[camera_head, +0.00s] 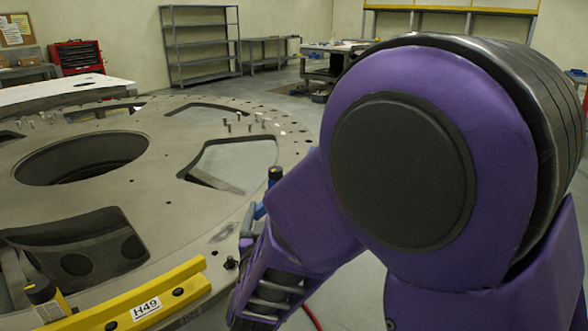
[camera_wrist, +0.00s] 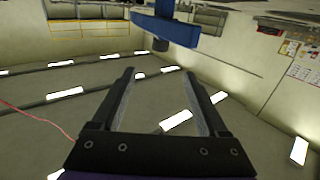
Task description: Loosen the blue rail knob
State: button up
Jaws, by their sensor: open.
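The blue rail (camera_wrist: 165,29) crosses the top of the wrist view, with a dark knob-like cylinder (camera_wrist: 160,44) at its near side. My gripper (camera_wrist: 158,73) is open, its two fingers spread with nothing between them. The cylinder appears just beyond the fingertips, between their lines and apart from them. In the head view only small blue parts (camera_head: 260,211) show beside my purple arm, with a dark-topped post (camera_head: 275,175) above them. My arm hides most of the rail there, and my fingers cannot be made out.
The large grey turret plate (camera_head: 190,226) has wide cutouts and several upright bolts. A red cable (camera_wrist: 38,119) hangs at the left in the wrist view.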

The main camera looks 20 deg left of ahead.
aim_at(275, 176)
jog(key=x, duration=1.7)
jog(key=shift+w, duration=0.1)
grip_shut()
